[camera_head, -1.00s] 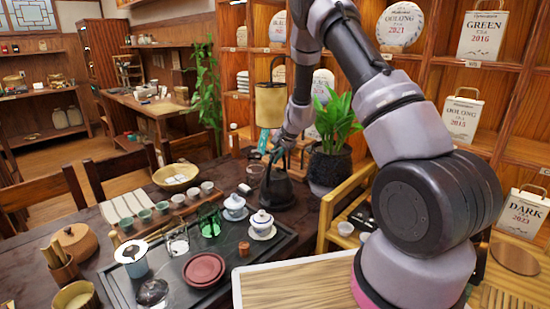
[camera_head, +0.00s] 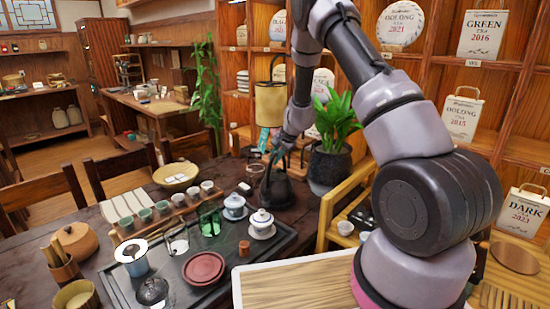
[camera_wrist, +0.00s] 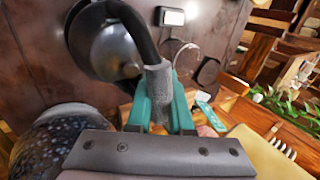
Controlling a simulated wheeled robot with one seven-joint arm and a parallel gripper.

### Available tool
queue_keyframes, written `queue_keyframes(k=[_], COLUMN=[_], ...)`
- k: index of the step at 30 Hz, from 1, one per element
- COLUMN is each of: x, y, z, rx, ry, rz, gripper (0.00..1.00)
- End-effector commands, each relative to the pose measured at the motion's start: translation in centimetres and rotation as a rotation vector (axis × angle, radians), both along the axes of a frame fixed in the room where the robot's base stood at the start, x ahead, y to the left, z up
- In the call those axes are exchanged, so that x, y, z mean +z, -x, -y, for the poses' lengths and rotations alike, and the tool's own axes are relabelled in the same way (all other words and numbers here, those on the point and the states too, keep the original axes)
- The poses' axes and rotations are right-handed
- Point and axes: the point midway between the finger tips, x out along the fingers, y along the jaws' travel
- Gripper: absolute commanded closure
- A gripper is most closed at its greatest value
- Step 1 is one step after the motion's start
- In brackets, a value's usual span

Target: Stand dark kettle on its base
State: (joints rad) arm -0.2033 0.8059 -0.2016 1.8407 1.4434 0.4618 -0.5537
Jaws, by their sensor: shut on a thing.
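The dark kettle (camera_head: 275,190) is upright at the far right end of the table, behind the lidded cups. It also shows in the wrist view (camera_wrist: 95,45), with its arched handle reaching to a grey grip between my teal fingers. My gripper (camera_head: 281,153) is above the kettle and shut on its handle; the fingers show in the wrist view (camera_wrist: 160,102). A small pale rectangular panel (camera_wrist: 170,17) lies beside the kettle in the wrist view; I cannot tell whether it belongs to the base. The kettle's underside is hidden, so I cannot tell what it rests on.
A speckled dark plant pot (camera_head: 328,166) stands close right of the kettle. A black tea tray (camera_head: 240,262) with cups and red saucers lies in front. A clear round thing (camera_wrist: 183,57) is beside the kettle.

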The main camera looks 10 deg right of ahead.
Motion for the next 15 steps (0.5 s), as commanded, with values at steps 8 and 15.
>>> queue_keyframes(k=[8,15], x=[-0.21,-0.45], y=[-0.12,0.07], z=[-0.01,0.04], rx=[0.0,-0.001], ry=[-0.001,0.001], rz=[0.003,-0.002], gripper=[0.68,0.68])
